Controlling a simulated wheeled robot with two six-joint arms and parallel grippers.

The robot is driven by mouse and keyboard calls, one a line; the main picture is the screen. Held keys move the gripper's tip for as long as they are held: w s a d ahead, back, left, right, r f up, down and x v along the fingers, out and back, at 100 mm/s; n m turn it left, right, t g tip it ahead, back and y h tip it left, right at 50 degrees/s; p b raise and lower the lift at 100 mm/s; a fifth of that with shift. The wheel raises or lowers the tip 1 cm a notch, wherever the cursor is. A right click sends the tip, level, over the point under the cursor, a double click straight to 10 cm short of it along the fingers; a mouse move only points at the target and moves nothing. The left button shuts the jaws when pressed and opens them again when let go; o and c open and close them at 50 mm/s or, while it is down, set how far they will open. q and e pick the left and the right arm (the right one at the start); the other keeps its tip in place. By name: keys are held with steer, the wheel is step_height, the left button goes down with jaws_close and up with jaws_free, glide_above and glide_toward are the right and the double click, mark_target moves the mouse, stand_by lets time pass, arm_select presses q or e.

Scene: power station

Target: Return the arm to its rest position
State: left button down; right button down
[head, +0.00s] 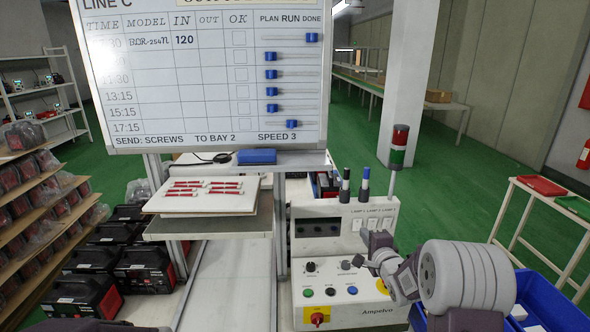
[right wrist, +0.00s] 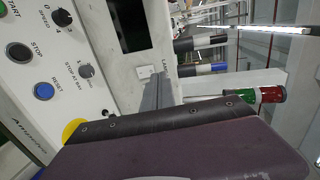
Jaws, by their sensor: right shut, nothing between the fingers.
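My right gripper (head: 366,250) is shut and empty in the head view. It hangs in front of the grey control box (head: 345,293), near the lamp switches on its upper panel. I cannot tell whether it touches the box. My right arm comes in from the lower right, with its thick grey wrist in front of the blue crate. In the right wrist view, the gripper's dark body fills the bottom, and a grey finger (right wrist: 156,92) points up toward the panel. My left gripper is not in view; only a dark bit of my own body shows at the bottom left edge.
A whiteboard (head: 200,75) stands behind a raised board (head: 203,206) with red pieces. A signal tower (head: 398,147) and marker-like lamps rise behind the box. A blue crate (head: 553,303) is at the lower right. Black cases (head: 92,297) line the left. Green floor is free behind.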

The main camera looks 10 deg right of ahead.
steer(key=s+a+r+n+y, duration=0.1)
steer(key=s+a+r+n, duration=0.2)
steer(key=a, duration=0.5)
steer(key=s+a+f+n+g, duration=0.1)
steer(key=s+f+n+g, duration=0.3)
steer(key=s, duration=0.6)
steer(key=s+a+f+n+g, duration=0.1)
steer(key=s+f+n+g, duration=0.4)
steer(key=s, duration=0.4)
steer(key=s+a+f+n+g, duration=0.1)
steer(key=s+f+n+g, duration=0.4)
steer(key=s, duration=0.5)
step_height(320, 180, down, 2)
steer(key=shift+s+f+n+h, duration=0.1)
steer(key=shift+s+n+h, duration=0.2)
steer(key=shift+s+n, duration=0.1)
steer(key=shift+w, duration=0.1)
